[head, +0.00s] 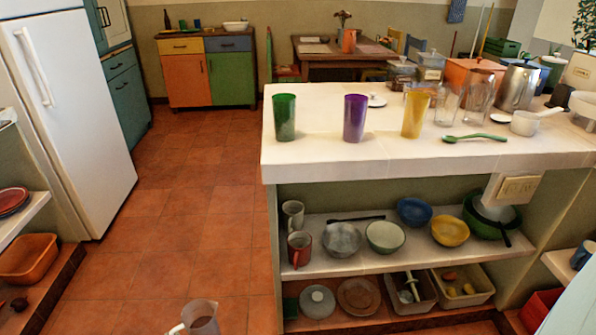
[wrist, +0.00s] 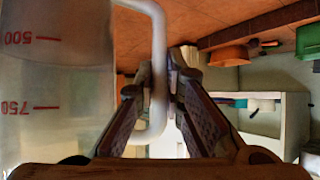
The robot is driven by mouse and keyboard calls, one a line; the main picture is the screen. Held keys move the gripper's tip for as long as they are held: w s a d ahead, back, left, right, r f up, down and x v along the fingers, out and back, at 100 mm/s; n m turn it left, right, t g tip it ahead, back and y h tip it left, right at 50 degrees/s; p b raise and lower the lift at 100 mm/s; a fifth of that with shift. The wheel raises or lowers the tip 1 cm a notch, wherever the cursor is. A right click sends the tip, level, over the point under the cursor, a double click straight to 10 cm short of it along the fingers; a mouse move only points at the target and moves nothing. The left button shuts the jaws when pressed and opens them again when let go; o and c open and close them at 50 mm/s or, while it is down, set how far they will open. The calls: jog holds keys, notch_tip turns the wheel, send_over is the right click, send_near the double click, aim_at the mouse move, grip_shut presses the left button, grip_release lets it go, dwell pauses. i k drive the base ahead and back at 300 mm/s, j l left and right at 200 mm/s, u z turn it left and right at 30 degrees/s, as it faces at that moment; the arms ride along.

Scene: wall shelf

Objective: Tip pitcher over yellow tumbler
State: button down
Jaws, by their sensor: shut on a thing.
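The yellow tumbler (head: 415,114) stands upright on the white counter, right of the purple tumbler (head: 355,118) and the green tumbler (head: 285,117). The pitcher (head: 203,318) is a clear, translucent jug with a pale handle. In the head view it shows at the bottom edge, low and well apart from the tumblers, its lower part cut off. In the wrist view the pitcher (wrist: 60,85) fills the left side, with red marks on its wall. My gripper (wrist: 162,95) is shut on its handle. I cannot tell whether the pitcher holds anything.
On the counter (head: 325,163), a green spoon (head: 474,138), clear glasses, a metal pitcher (head: 519,86) and a white saucepan (head: 530,121) stand right of the yellow tumbler. Shelves with bowls and mugs lie below. The tiled floor (head: 190,205) at left is clear.

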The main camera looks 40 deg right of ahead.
aim_at(416, 104)
jog(key=k+z, duration=0.35)
jog(key=z, duration=1.2)
jog(key=j+z, duration=0.25)
jog(key=j, duration=0.35)
